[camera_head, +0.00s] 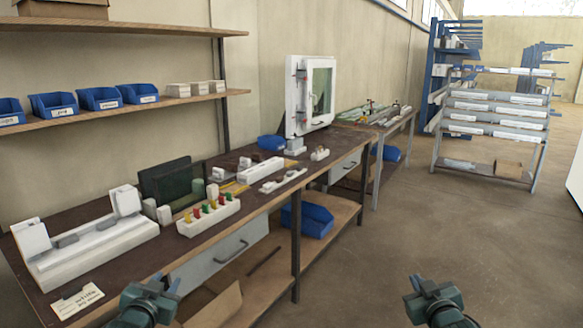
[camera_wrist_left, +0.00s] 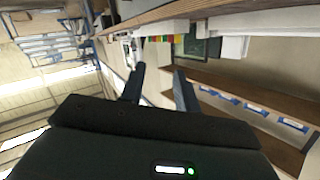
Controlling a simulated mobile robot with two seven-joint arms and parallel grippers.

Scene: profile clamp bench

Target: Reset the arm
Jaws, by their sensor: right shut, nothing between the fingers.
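My left gripper (camera_head: 165,282) is low in the head view, in front of the bench's near edge. In the left wrist view its two dark fingers (camera_wrist_left: 160,70) stand apart with nothing between them. My right gripper (camera_head: 418,284) is low on the right of the head view, over open floor and away from the bench. It is shut and holds nothing. Both arms come in from the bottom edge, and most of each arm is out of view.
The workbench (camera_head: 107,273) carries a white clamp fixture (camera_head: 95,250), a block with coloured pegs (camera_head: 208,217) and a dark panel (camera_head: 172,184). A white-framed window unit (camera_head: 297,97) stands further back. Blue bins line a wall shelf (camera_head: 178,100). The floor (camera_head: 380,240) on the right is clear.

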